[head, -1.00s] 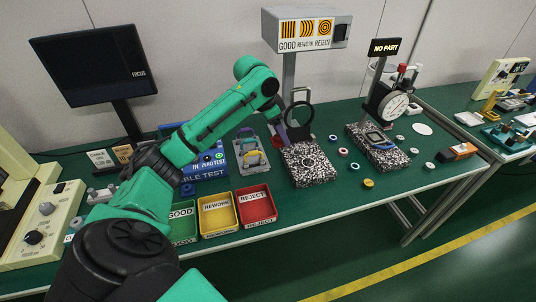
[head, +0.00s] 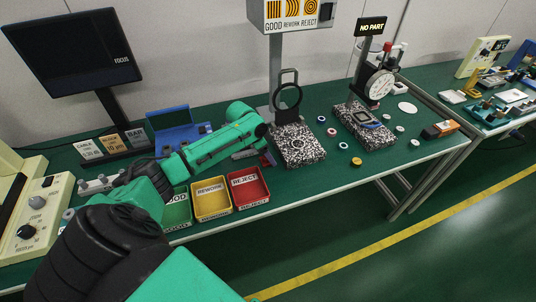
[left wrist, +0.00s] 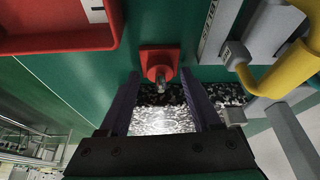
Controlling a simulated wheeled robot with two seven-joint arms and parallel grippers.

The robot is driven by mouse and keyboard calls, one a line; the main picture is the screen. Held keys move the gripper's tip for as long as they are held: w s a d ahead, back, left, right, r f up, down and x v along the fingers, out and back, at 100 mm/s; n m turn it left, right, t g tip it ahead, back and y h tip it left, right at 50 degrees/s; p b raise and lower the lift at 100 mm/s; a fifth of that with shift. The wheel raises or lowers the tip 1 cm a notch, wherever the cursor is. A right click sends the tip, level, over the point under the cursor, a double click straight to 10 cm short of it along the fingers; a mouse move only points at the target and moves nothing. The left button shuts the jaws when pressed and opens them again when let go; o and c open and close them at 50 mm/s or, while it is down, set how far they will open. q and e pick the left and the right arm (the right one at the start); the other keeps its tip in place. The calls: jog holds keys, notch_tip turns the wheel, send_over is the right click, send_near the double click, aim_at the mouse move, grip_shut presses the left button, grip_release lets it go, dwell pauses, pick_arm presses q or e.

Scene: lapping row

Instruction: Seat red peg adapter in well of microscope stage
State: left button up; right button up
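The red peg adapter (left wrist: 158,62), a red block with a metal pin, is on the green bench in the left wrist view. A small red patch of it (head: 269,159) shows by the gripper in the head view. My left gripper (head: 264,150) is low between the red bin and the nearer speckled block. In the left wrist view its two purple fingers (left wrist: 160,84) are apart, with the adapter just beyond the gap between their tips; I cannot tell whether they touch it. My right gripper is in neither view. I cannot make out the microscope stage or its well.
The red REJECT bin (head: 249,188) stands close to the left gripper, beside the yellow REWORK bin (head: 212,200). The speckled block (head: 302,146) with a ring stand is just right of the gripper. Small rings and a second speckled block (head: 366,131) stand farther right.

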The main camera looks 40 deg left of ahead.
pick_arm(q)
jog(key=shift+o, duration=0.9)
